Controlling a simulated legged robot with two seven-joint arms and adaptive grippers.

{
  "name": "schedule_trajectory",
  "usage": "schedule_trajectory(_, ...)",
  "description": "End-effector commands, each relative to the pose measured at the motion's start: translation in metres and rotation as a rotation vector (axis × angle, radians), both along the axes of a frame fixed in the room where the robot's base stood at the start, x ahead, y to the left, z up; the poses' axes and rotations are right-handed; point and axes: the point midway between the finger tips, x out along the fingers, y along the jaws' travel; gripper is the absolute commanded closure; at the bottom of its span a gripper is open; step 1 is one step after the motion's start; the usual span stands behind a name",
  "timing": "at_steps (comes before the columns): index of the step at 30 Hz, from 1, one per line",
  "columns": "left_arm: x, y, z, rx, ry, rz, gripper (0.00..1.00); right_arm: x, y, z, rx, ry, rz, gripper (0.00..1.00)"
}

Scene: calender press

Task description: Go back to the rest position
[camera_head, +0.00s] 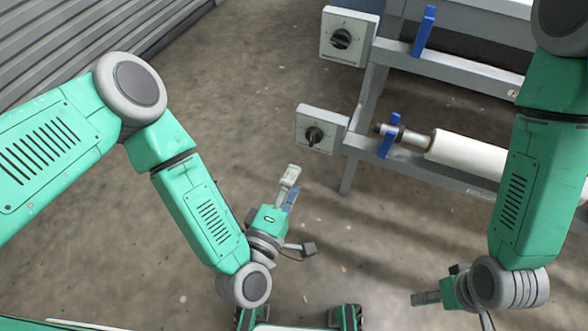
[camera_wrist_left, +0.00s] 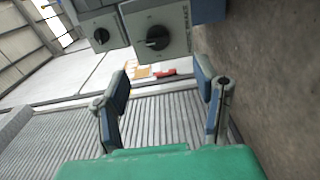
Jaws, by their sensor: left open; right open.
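My left gripper (camera_head: 290,187) hangs over bare floor in the middle of the head view, below and left of the lower knob box. In the left wrist view its two fingers (camera_wrist_left: 163,98) stand apart with nothing between them. My right gripper (camera_head: 425,298) is low at the right in the head view, empty and apart from the press frame. Its fingers are small there and partly hidden by the wrist. Both arms are bent at the elbow and hang downward.
The grey press frame (camera_head: 352,143) carries an upper knob box (camera_head: 345,38), a lower knob box (camera_head: 318,131), blue brackets (camera_head: 424,30) and a white roller (camera_head: 465,155). My right forearm overlaps the roller in view. Corrugated metal (camera_head: 60,30) lies upper left. The floor (camera_head: 350,230) between the arms is clear.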

Motion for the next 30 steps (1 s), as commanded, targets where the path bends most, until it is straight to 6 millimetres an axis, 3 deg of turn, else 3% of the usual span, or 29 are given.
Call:
schedule_trajectory(8,0.000,0.000,-0.001,0.015,0.005,-0.009,0.44,0.000,0.000,0.000,0.000,0.000,0.000,0.24)
schedule_trajectory(11,-0.005,0.001,-0.012,0.123,0.049,-0.072,0.44,0.000,0.000,0.002,0.000,0.000,0.000,0.24)
schedule_trajectory(14,-0.021,0.011,-0.037,0.359,0.146,-0.208,0.44,0.000,0.000,0.006,0.000,0.001,0.000,0.24)
schedule_trajectory(17,-0.050,0.046,-0.070,0.681,0.291,-0.391,0.44,0.000,0.000,0.011,0.000,0.001,0.000,0.24)
schedule_trajectory(21,-0.102,0.129,-0.096,1.079,0.529,-0.648,0.44,0.000,0.000,0.017,0.000,0.001,0.000,0.24)
schedule_trajectory(25,-0.145,0.195,-0.094,1.282,0.721,-0.820,0.44,0.000,0.000,0.020,0.000,0.001,0.000,0.24)
schedule_trajectory(27,-0.162,0.219,-0.088,1.339,0.798,-0.885,0.44,0.000,0.000,0.021,0.000,0.001,0.000,0.24)
schedule_trajectory(30,-0.178,0.240,-0.081,1.380,0.871,-0.943,0.44,0.000,0.000,0.022,0.000,0.001,0.000,0.24)
